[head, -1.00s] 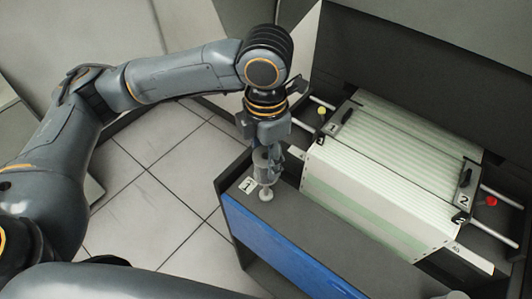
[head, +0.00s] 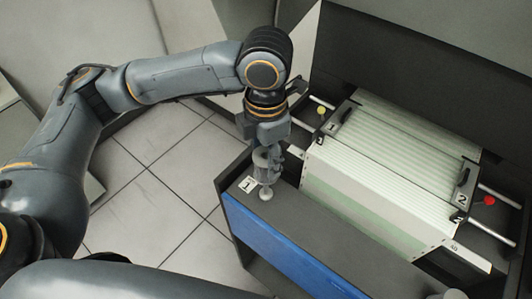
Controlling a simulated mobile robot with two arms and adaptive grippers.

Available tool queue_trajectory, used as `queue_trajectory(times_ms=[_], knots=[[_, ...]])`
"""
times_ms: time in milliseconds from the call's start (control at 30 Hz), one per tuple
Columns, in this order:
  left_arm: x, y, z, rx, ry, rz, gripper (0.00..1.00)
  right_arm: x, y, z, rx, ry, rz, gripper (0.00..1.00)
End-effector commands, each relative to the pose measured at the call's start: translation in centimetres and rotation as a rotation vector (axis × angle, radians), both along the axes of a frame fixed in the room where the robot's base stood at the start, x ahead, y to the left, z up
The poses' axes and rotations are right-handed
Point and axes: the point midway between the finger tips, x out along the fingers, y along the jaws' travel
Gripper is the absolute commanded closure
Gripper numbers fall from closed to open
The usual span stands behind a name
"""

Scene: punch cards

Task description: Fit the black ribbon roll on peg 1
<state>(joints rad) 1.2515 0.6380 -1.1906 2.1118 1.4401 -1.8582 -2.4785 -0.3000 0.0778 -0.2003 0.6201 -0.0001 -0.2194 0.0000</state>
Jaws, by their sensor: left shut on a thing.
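My left gripper (head: 267,168) points down over the near left corner of the dark cabinet top. It is shut on a small grey cylindrical thing (head: 262,160), mostly hidden by the fingers. I cannot tell whether this is the ribbon roll or part of a peg. A pale round foot or peg end (head: 266,193) shows just below the fingertips, beside a white label marked 1 (head: 247,184). Whether the held thing touches it is unclear. No clearly black roll shows. My right gripper is not in view.
A printer-like unit with a ribbed white paper stack (head: 390,150) stands right of the gripper, with rails, black clamps, a yellow knob (head: 321,110) and a red knob (head: 489,200). A grey round top (head: 453,294) shows at the bottom edge. Tiled floor lies left.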

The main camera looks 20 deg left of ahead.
Motion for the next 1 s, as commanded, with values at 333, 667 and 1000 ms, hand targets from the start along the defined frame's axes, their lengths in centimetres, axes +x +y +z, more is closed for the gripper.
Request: queue_trajectory(times_ms=[333,667,1000], knots=[[0.01,0.0,0.08,0.0,0.0,0.0,0.89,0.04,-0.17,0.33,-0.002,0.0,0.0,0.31],[0.05,-0.01,0.08,-0.001,-0.001,0.0,0.89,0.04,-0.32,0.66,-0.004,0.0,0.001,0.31],[0.06,0.0,0.02,-0.001,-0.001,0.0,0.89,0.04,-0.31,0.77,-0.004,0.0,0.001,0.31]])
